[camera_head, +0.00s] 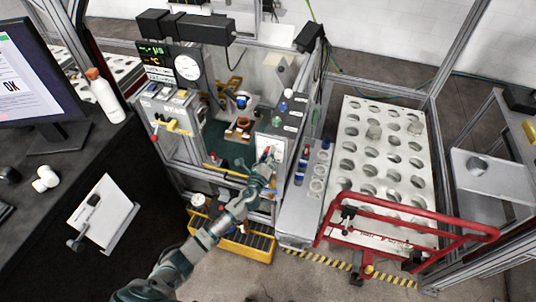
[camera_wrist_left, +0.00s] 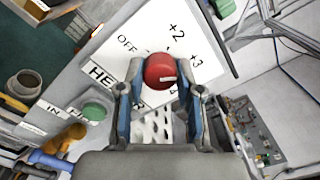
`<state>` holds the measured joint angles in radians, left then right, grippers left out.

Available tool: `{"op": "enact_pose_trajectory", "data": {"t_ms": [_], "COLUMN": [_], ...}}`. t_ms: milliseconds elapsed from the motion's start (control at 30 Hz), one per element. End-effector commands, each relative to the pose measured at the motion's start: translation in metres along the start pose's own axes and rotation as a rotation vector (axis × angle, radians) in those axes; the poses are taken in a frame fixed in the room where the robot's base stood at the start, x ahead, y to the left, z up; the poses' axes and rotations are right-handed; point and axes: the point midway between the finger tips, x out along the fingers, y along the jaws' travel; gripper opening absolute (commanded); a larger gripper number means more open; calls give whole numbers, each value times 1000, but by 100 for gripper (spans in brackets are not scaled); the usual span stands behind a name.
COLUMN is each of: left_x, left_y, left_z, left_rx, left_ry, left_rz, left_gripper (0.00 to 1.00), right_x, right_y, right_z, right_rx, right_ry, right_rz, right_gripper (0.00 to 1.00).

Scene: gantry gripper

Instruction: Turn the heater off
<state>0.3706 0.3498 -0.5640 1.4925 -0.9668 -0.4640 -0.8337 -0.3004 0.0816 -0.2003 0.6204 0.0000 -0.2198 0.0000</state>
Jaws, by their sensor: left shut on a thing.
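The heater's red knob (camera_wrist_left: 160,68) sits on a white dial plate (camera_wrist_left: 150,35) marked OFF, +2 and +3, with more marks partly hidden. A pale line on the knob points to the right in the left wrist view, away from OFF at its upper left. A label starting "HE" (camera_wrist_left: 101,75) is partly covered. My left gripper (camera_wrist_left: 160,82) is shut on the knob, one finger on each side. In the head view my left gripper (camera_head: 266,166) is at the front of the grey control box (camera_head: 280,140), hiding much of the dial. My right gripper is not in view.
A green button (camera_wrist_left: 95,111) lies left of the gripper in the wrist view. Metal frame posts surround the station. A perforated white rack (camera_head: 385,150) and red handle bar (camera_head: 420,218) stand to the right. A monitor (camera_head: 35,75) and white bottle (camera_head: 104,95) are on the left desk.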

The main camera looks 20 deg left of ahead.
Motion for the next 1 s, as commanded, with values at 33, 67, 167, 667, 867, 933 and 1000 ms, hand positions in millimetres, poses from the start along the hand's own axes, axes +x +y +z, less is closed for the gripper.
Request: {"op": "enact_pose_trajectory", "data": {"t_ms": [33, 67, 167, 667, 867, 933, 1000], "left_x": [-2, -2, -2, -2, -2, -2, -2], "left_y": [4, 4, 5, 5, 5, 5, 5], "left_z": [-5, -5, -6, -8, -8, -8, -8], "left_rx": [-8, -14, -44, -443, -632, -701, -766], "left_ry": [8, 8, 9, 8, 7, 7, 7], "left_rz": [7, 7, 7, 11, 13, 13, 14], "left_gripper": [0, 0, 0, 0, 0, 0, 0], "right_x": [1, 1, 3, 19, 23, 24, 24], "right_y": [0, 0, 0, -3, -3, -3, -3], "right_z": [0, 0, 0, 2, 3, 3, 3], "right_rx": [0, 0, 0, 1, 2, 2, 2], "right_ry": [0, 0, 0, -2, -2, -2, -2], "right_rz": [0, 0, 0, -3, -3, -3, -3], "right_gripper": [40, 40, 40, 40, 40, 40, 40]}}
